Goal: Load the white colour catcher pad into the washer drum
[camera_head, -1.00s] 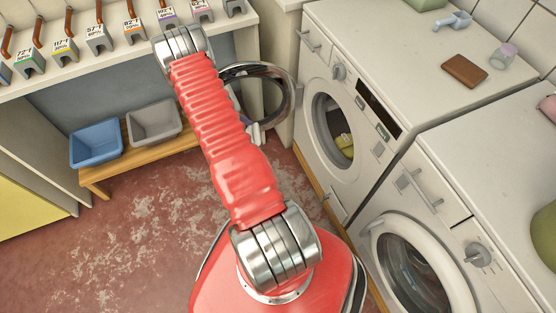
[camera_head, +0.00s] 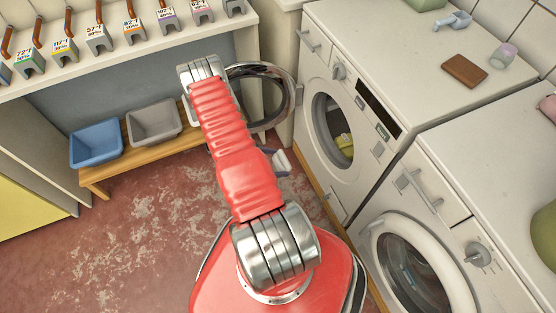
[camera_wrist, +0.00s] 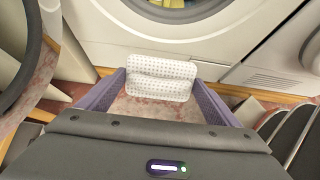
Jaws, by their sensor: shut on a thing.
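The white colour catcher pad (camera_wrist: 160,78) is a dotted, quilted rectangle. My gripper (camera_wrist: 159,84) is shut on it, with a purple-grey finger at each side. The washer (camera_head: 345,165) is the left white machine in the head view. Its round door (camera_head: 287,108) is swung open to the left. The drum opening (camera_head: 333,128) shows something yellow inside. In the wrist view, the washer's opening rim (camera_wrist: 175,42) lies beyond the pad, and the pad is outside it.
A second machine (camera_head: 415,260) with a shut round door stands on the right. A blue bin (camera_head: 97,143) and a grey bin (camera_head: 154,122) sit on a low wooden bench (camera_head: 98,176). The open door shows close at the wrist view's left (camera_wrist: 28,60). The red floor at left is clear.

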